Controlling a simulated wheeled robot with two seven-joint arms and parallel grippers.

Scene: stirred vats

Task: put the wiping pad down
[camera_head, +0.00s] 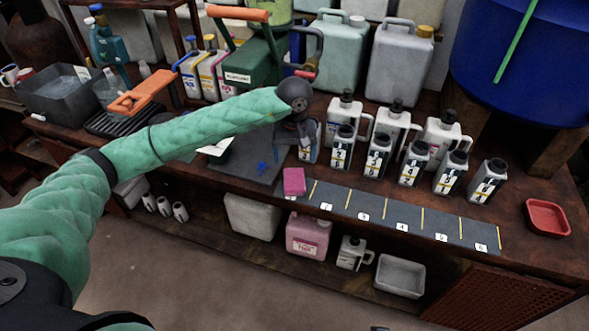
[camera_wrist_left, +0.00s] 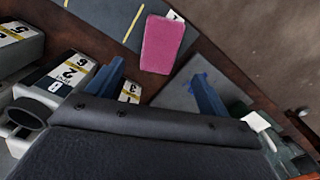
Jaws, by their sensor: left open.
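The pink wiping pad (camera_head: 294,181) lies at the left end of the dark numbered strip (camera_head: 375,212) along the bench's front edge. It also shows in the left wrist view (camera_wrist_left: 162,44), ahead of the fingers and apart from both. My left gripper (camera_wrist_left: 156,82) is open with nothing between its fingers. In the head view my left gripper (camera_head: 308,150) is just behind the pad, among the bottles, and its fingers are partly hidden. My right gripper is not in view.
Several labelled bottles (camera_head: 376,155) stand close to the right of my left gripper. A grey mat (camera_head: 245,155) with a blue mark lies to its left. A red tray (camera_head: 547,217) sits at the far right. The strip's numbered spaces right of the pad are clear.

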